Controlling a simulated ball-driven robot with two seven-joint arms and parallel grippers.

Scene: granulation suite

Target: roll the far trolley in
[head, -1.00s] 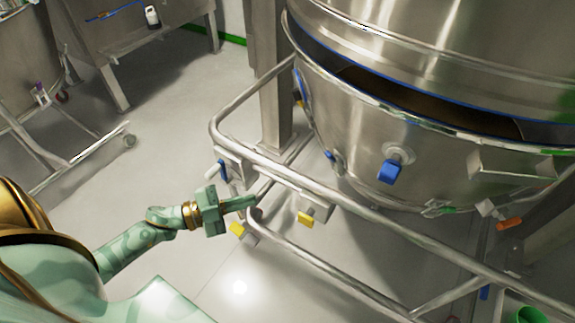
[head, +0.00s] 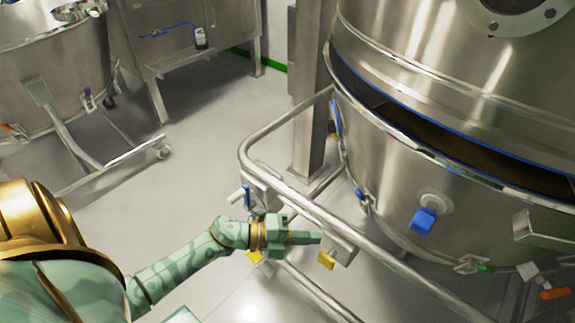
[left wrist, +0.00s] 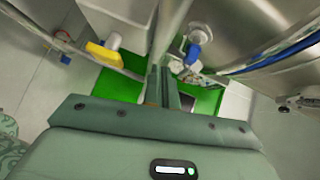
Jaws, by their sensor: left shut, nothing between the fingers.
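A large steel bowl (head: 385,150) sits inside a tubular steel trolley frame (head: 285,190) at the right in the head view. Another steel vessel (head: 50,75) on a wheeled trolley frame (head: 110,165) stands farther off at the left. I cannot tell for sure which one is the far trolley. My left gripper (head: 318,238) is shut and empty, in front of the right frame's rail and close to a yellow lever (head: 326,260). Whether it touches the rail is unclear. In the left wrist view the shut fingers (left wrist: 163,82) point between a yellow lever and the bowl's side. My right gripper is out of view.
A steel post (head: 312,110) stands behind the right frame's corner. A blue-handled valve (head: 424,220) sticks out of the bowl. A steel cabinet (head: 190,50) stands at the back. Bare grey floor (head: 215,120) lies between the two trolleys. A green object (left wrist: 115,85) shows below the fingers.

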